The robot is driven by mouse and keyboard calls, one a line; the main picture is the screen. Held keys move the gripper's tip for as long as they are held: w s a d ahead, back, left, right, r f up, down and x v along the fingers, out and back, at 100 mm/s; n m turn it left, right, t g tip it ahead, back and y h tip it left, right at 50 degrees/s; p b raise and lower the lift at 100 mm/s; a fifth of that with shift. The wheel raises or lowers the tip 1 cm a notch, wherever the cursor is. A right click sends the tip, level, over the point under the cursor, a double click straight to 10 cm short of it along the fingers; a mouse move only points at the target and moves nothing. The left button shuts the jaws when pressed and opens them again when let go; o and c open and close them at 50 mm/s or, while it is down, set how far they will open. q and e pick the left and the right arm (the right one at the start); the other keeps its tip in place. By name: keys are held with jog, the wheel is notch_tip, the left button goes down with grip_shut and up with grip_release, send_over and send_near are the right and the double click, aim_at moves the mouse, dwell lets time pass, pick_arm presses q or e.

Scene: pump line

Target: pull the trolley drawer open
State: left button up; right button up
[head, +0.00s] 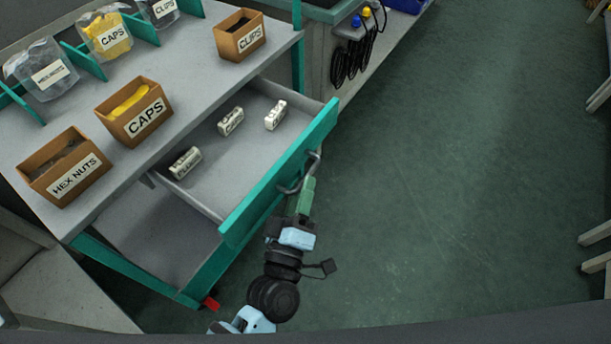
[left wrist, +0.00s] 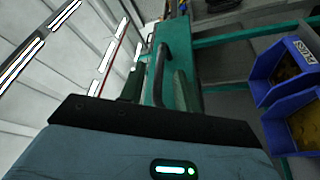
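The trolley drawer (head: 262,148) stands pulled out, its grey inside exposed. Its teal front (head: 275,180) carries a grey bar handle (head: 314,166), which also shows in the left wrist view (left wrist: 160,72). My left gripper (head: 307,190) is at the handle, outside the drawer front. In the left wrist view its two green fingers (left wrist: 157,88) stand apart, one on each side of the handle, with a gap visible on both sides. Whether the fingertips touch the bar is not clear. My right gripper is in neither view.
Three small pale labelled blocks (head: 231,121) lie in the drawer. The trolley top (head: 190,85) holds open boxes marked HEX NUTS (head: 66,167), CAPS (head: 134,111) and CLIPS (head: 239,35), with clear bags behind. Green floor (head: 430,170) to the right is clear. Black cables (head: 352,55) hang from a bench behind.

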pick_arm(q)
jog(key=v, duration=0.4)
jog(key=shift+s, duration=0.2)
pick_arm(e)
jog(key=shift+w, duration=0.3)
pick_arm(q)
jog(key=shift+f, duration=0.1)
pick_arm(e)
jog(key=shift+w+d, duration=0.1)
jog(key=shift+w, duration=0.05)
